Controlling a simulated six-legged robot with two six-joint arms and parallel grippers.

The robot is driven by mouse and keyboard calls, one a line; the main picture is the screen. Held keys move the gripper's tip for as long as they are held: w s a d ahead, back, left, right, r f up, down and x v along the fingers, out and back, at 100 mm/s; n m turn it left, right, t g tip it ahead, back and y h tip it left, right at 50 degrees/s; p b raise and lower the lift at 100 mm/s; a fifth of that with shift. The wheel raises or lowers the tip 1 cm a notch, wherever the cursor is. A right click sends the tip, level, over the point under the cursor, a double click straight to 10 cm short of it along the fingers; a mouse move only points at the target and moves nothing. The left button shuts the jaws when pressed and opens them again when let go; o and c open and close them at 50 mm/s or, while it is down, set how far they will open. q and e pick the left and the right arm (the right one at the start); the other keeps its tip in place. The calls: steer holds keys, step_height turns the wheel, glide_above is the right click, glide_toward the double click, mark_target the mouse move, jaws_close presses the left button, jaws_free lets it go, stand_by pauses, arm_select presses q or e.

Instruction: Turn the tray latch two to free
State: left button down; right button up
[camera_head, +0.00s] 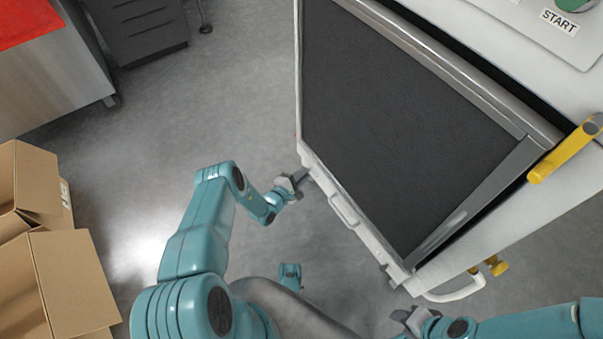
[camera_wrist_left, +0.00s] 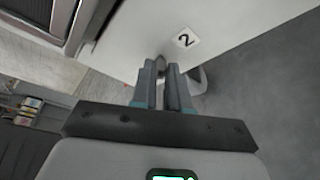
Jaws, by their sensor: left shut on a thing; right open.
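The tray (camera_head: 400,110) is a dark panel in a pale frame on the white machine. Its front wall has a handle (camera_head: 343,210). My left gripper (camera_head: 302,177) is at the far-left end of that wall. In the left wrist view the fingers (camera_wrist_left: 165,76) are shut on a small grey piece, tray latch two (camera_wrist_left: 160,62), mostly hidden between them. A label with a 2 (camera_wrist_left: 186,38) is just beside it on the white panel. My right gripper (camera_head: 408,316) is open and empty below the tray's near corner.
A yellow lever (camera_head: 563,150) stands out at the machine's right. A white curved handle (camera_head: 455,293) and a yellow knob (camera_head: 495,265) are low near the right arm. Cardboard boxes (camera_head: 60,275) stand at left. The grey floor between is clear.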

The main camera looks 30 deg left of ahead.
arm_select(q)
steer(key=shift+d+f+m+t+y+b, duration=0.15)
steer(key=shift+m+t+b, duration=0.4)
steer(key=shift+m, duration=0.8)
steer(key=shift+a+f+m+t+y+b, duration=0.1)
steer(key=shift+f+m+t+y+b, duration=0.15)
steer(key=shift+m+t, duration=0.75)
arm_select(e)
steer(key=shift+w+d+f, duration=0.1)
steer(key=shift+w+f, duration=0.35)
steer(key=shift+f, duration=0.35)
arm_select(q)
steer(key=shift+m+g, duration=0.35)
steer(key=shift+m, duration=0.1)
arm_select(e)
steer(key=shift+t, duration=0.3)
arm_select(q)
steer(key=c, duration=1.1)
jaws_free()
